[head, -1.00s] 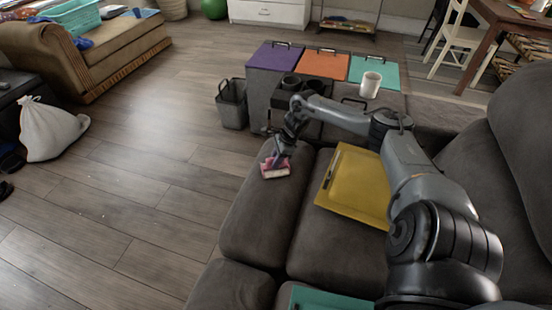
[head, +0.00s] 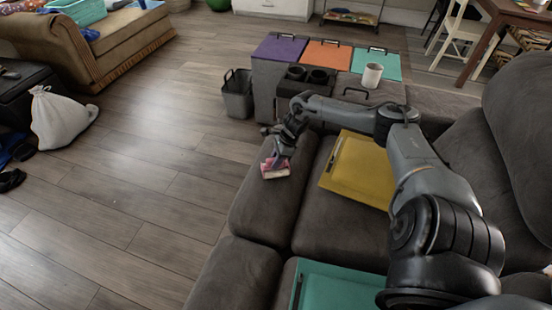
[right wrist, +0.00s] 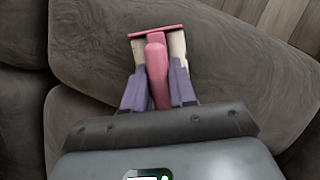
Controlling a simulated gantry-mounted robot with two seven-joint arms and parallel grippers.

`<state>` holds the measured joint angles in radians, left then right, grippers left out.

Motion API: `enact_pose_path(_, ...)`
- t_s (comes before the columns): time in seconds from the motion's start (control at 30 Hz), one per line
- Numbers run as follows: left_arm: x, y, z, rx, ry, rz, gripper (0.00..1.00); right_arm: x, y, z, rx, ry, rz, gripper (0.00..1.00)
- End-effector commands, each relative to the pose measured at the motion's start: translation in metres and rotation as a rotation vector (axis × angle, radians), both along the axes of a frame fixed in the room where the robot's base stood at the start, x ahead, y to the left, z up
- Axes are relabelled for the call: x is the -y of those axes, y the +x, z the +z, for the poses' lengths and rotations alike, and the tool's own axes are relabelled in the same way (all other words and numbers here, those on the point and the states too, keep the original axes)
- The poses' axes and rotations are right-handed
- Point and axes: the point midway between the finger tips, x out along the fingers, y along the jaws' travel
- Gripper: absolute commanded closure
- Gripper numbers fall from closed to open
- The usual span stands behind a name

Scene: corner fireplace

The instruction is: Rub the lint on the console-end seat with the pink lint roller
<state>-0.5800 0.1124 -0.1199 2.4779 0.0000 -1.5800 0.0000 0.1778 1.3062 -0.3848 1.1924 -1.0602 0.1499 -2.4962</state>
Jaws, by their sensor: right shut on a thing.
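My right gripper (head: 281,155) is shut on the pink lint roller (head: 275,170). The roller's head is down at the front part of the dark grey console-end seat (head: 262,205); whether it touches the fabric is hard to tell. In the right wrist view the pink handle (right wrist: 156,68) sits between the two fingers of the gripper (right wrist: 157,58), with the flat pink head beyond the fingertips and the grey seat (right wrist: 230,70) around it. I cannot make out any lint on the seat. My left gripper is not in view.
A yellow tray (head: 365,170) lies on the seat right of the roller. A teal tray (head: 335,285) lies on the nearer seat. The console has a cup holder (head: 305,78) and a white mug (head: 372,75). A grey bin (head: 238,98) stands left.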

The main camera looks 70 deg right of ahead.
Motion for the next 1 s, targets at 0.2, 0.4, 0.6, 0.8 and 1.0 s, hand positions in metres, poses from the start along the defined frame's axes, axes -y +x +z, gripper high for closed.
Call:
enact_pose_path(0.2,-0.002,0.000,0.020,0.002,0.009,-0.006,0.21,0.002,0.001,0.037,0.006,-0.005,0.001,1.00)
enact_pose_path(0.4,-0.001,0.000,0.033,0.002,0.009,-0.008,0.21,0.002,0.001,0.055,0.006,-0.005,-0.001,1.00)
enact_pose_path(0.6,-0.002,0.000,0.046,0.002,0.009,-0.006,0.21,0.003,0.000,0.073,0.005,-0.005,-0.001,1.00)
enact_pose_path(0.8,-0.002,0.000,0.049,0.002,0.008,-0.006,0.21,0.003,0.000,0.078,0.005,-0.003,-0.002,1.00)
enact_pose_path(1.0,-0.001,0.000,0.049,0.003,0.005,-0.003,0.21,0.003,0.000,0.077,0.005,-0.005,-0.002,1.00)
